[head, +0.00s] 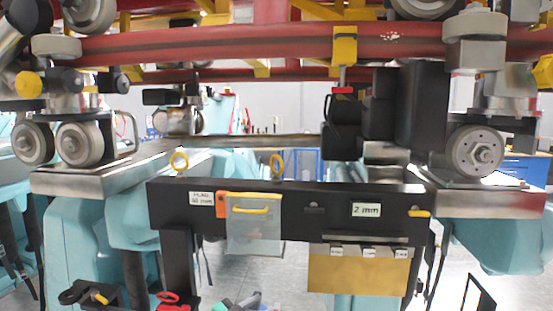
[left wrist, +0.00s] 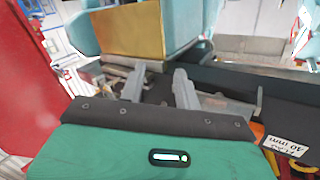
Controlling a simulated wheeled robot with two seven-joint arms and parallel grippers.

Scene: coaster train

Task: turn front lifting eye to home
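I cannot tell which the task calls front. My left gripper (left wrist: 159,87) shows in the left wrist view with its two grey fingers apart and nothing between them. The black bar with its flag label (left wrist: 285,146) is to its right there. No lifting eye is clearly seen in that view. My right gripper is not in view.
An orange-edged clear pocket (head: 253,229) and a gold plate (head: 358,272) hang on the black bar. Red rails (head: 250,42) cross above, with wheels on both sides. A gold box (left wrist: 125,30) is beyond the fingers, and a red surface (left wrist: 40,90) is at left.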

